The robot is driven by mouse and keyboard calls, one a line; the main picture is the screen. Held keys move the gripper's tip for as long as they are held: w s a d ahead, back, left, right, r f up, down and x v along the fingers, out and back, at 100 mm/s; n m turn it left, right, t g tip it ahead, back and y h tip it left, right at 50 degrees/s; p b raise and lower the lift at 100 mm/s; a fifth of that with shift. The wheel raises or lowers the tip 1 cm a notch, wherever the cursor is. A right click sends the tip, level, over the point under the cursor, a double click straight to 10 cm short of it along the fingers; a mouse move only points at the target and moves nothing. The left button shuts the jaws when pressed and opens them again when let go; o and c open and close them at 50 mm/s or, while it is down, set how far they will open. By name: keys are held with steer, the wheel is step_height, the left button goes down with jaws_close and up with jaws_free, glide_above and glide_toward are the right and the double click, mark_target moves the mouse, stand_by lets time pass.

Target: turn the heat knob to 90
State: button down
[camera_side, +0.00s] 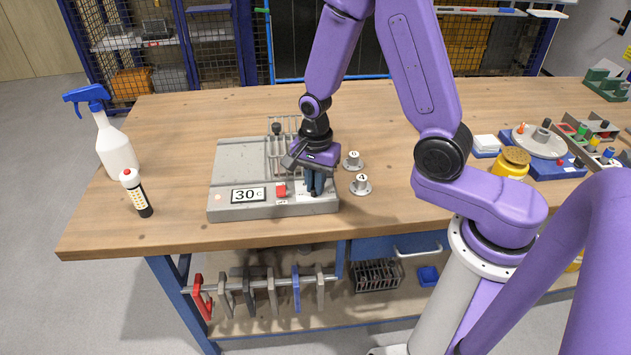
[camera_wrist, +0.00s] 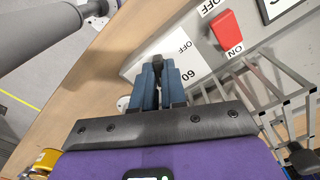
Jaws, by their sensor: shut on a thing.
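A grey heater unit (camera_side: 232,170) sits on the wooden bench, with a display (camera_side: 248,195) reading 30 C and a red switch (camera_side: 281,189) on its front. The red switch (camera_wrist: 226,32) also shows in the wrist view, with OFF and ON labels. My gripper (camera_side: 315,184) reaches down at the unit's front right corner. In the wrist view my blue fingers (camera_wrist: 158,82) are shut on the dark heat knob (camera_wrist: 157,62), which is mostly hidden between them. An OFF mark and a 60 mark show on the white dial plate (camera_wrist: 174,60) beside it. The knob's pointer direction cannot be told.
A wire rack (camera_side: 277,150) stands on the unit, close to my wrist. Two small metal pieces (camera_side: 361,184) stand just right of the unit. A spray bottle (camera_side: 116,150) and a small black-and-white bottle (camera_side: 136,192) stand at left. The bench behind the unit is clear.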

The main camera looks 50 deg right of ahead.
steer(key=c, duration=1.2)
jaws_free()
steer(key=shift+r, duration=0.1)
step_height(320, 180, up, 17)
steer(key=shift+r, duration=0.15)
steer(key=s+f+n, duration=0.1)
steer(key=s+n, duration=0.6)
steer(key=n, duration=0.2)
steer(key=s+a+f+n, duration=0.1)
steer(key=s+n, duration=0.6)
steer(key=n, duration=0.2)
steer(key=s+f+n, duration=0.1)
steer(key=s+n, duration=0.6)
steer(key=n, duration=0.2)
steer(key=shift+a+f+n, duration=0.15)
steer(key=shift+f+n, duration=0.05)
steer(key=shift+n, duration=0.1)
